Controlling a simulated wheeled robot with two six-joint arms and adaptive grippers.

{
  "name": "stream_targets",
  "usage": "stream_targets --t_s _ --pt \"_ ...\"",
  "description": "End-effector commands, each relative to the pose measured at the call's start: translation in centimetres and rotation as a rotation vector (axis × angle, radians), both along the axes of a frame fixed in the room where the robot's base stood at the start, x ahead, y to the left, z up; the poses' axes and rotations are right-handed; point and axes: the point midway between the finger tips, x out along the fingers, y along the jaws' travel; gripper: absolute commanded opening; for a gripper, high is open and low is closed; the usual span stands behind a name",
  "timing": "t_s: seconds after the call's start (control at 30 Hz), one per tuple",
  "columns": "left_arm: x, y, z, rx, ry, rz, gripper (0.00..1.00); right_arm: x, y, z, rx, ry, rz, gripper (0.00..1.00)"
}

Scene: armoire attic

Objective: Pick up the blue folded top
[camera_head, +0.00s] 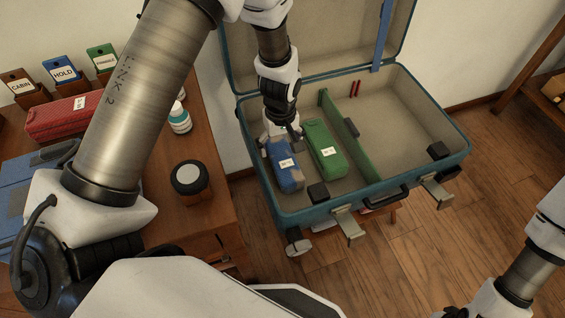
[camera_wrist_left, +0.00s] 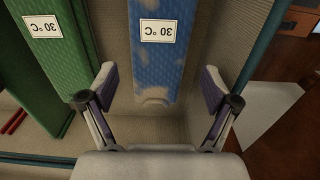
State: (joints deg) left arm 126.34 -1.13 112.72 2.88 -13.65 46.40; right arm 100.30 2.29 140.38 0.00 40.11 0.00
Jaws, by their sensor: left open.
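The blue folded top (camera_head: 286,171) is a long bundle with cloudy pale patches and a white label. It lies in the left compartment of the open teal suitcase (camera_head: 304,213), along the left wall. In the left wrist view the blue top (camera_wrist_left: 160,70) shows its "30 °C" label. My left gripper (camera_head: 282,140) is over the far end of the top. In the left wrist view my left gripper (camera_wrist_left: 158,88) is open, with one finger on each side of the top's end and gaps to it. My right gripper is not clearly visible; only part of the right arm shows at lower right.
A green folded bundle (camera_head: 325,147) lies beside the blue top, left of a green divider (camera_head: 345,135). The suitcase's right compartment is mostly bare.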

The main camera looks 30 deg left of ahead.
Motion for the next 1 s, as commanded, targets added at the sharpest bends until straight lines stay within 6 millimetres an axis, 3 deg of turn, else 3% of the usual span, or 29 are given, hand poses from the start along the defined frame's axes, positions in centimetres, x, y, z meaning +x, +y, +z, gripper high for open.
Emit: stream_targets --t_s 0.3,0.53,0.57,0.7,1.0 --pt "-0.1 -0.5 -5.1 0.001 0.002 -0.001 0.88 0.0 0.0 -1.6 0.000 0.000 0.000 0.40" --pt "0.0 -0.4 -5.4 0.000 -0.001 0.000 0.88 0.0 0.0 -1.5 0.000 0.000 0.000 0.40" --pt "0.0 -0.4 -5.4 0.000 -0.001 0.000 0.80 0.0 0.0 -1.5 0.000 0.000 0.000 0.40" --pt "0.0 -0.4 -5.4 0.001 -0.001 0.000 0.35 0.0 0.0 -1.5 0.000 0.000 0.000 0.40" --pt "0.0 -0.5 -5.2 0.001 -0.001 0.000 0.35 0.0 0.0 -1.4 0.000 0.000 0.000 0.40"
